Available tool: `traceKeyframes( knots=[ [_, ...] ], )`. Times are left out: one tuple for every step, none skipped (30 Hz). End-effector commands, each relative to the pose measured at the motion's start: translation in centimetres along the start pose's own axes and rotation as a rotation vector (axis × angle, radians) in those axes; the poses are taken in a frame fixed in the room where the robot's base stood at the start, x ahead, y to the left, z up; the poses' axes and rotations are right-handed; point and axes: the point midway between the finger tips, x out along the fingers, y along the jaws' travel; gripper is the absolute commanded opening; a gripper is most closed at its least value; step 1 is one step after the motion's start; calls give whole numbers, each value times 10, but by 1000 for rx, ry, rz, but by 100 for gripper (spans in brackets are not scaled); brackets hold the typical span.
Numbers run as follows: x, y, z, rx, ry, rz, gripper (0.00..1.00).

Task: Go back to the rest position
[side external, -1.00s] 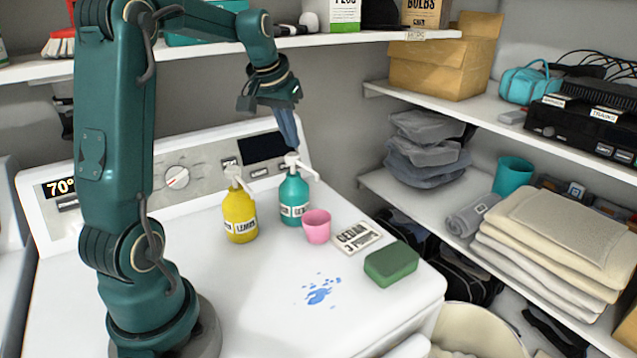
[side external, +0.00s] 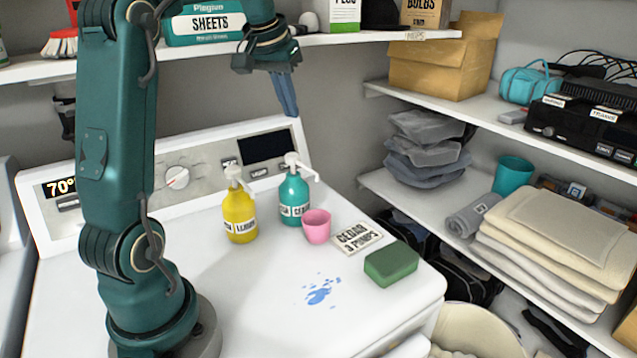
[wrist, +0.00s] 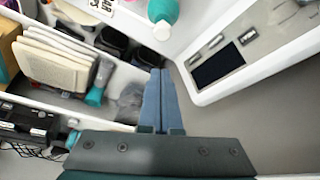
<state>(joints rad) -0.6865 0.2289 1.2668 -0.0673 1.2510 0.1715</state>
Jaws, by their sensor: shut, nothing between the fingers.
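My gripper (side external: 286,96) is shut and empty, its blue fingers pressed together and pointing down in the air above the washer's control panel. It also shows shut in the wrist view (wrist: 159,100). Below it on the white washer top stand a teal pump bottle (side external: 295,198) and a yellow pump bottle (side external: 239,216). A pink cup (side external: 316,226) is beside the teal bottle. A "CEDAR 3 PUMPS" card (side external: 357,237) lies to the cup's right. The teal bottle is partly visible in the wrist view (wrist: 163,12).
A green sponge (side external: 391,263) and a blue spill (side external: 320,291) are on the washer top. The upper shelf (side external: 345,38), holding a "SHEETS" box (side external: 206,24), runs close behind my gripper. Right-hand shelves hold a cardboard box (side external: 437,70) and folded towels (side external: 560,240).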

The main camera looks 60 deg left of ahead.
Motion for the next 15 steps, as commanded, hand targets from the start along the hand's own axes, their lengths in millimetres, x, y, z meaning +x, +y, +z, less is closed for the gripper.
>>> traceKeyframes(
  knots=[
    [0, 0, 0, 0, 0, 0, 0],
    [0, 0, 0, 0, 0, 0, 0],
    [0, 1, 0, 4, 0, 2, 0],
    [0, 4, 0, 10, 2, 4, 0],
    [-4, 8, -1, 21, 11, 7, 0],
    [-11, 16, -2, 42, 31, 13, 0],
    [-17, 23, -1, 60, 45, 19, 0],
    [-23, 31, 2, 82, 55, 27, 0],
    [-31, 43, 8, 114, 66, 40, 0],
    [-37, 52, 15, 140, 74, 50, 0],
    [-43, 62, 23, 167, 81, 61, 0],
    [-50, 74, 35, 203, 91, 76, 0],
    [-55, 83, 45, 229, 98, 88, 0],
    [-59, 90, 56, 254, 104, 99, 0],
    [-63, 99, 70, 284, 110, 114, 0]
  ],
)
